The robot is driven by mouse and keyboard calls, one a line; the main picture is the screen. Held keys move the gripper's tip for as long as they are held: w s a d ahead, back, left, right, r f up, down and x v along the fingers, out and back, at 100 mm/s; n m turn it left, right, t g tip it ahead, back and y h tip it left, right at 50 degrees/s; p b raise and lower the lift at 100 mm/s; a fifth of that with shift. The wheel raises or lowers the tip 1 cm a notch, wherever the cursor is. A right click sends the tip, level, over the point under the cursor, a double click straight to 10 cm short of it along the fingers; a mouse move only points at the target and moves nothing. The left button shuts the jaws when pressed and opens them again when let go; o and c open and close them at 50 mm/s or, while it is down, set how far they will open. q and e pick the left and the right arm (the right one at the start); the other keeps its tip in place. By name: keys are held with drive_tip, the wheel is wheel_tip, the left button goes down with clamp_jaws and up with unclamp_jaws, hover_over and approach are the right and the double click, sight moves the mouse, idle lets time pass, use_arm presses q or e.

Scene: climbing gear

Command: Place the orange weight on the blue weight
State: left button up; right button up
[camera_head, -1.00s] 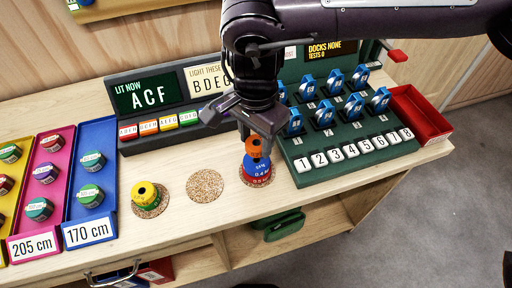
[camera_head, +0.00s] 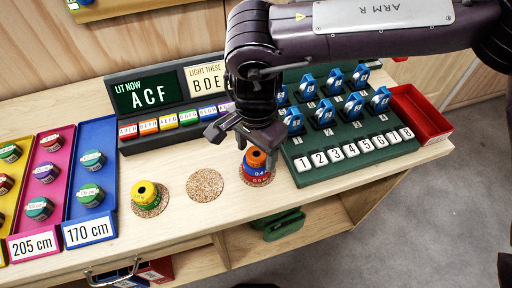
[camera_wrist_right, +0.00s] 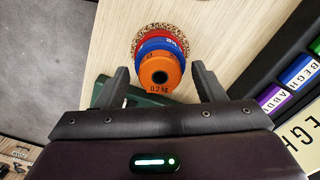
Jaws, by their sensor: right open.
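The orange weight (camera_head: 256,157) tops a stack on the right cork mat. It rests on the blue weight (camera_head: 261,170), which lies on a red weight (camera_head: 257,180). In the right wrist view the orange weight (camera_wrist_right: 160,70) shows its hole and "0.2 kg" mark, with the rim of the blue weight (camera_wrist_right: 158,44) behind it. My right gripper (camera_head: 246,138) is open and empty, just above and behind the stack. In the wrist view its fingers stand apart on either side of the orange weight. My left gripper is not in view.
A yellow weight (camera_head: 145,193) sits on the left cork mat; the middle cork mat (camera_head: 205,184) is bare. A green board (camera_head: 345,150) with blue devices and a red tray (camera_head: 420,115) are to the right. A dark sign panel (camera_head: 147,93) stands behind, coloured trays to the left.

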sight(256, 154)
drive_tip(key=shift+r, duration=0.3)
wheel_tip(256, 154, up, 12)
drive_tip(key=shift+f, duration=0.15)
idle(0.5)
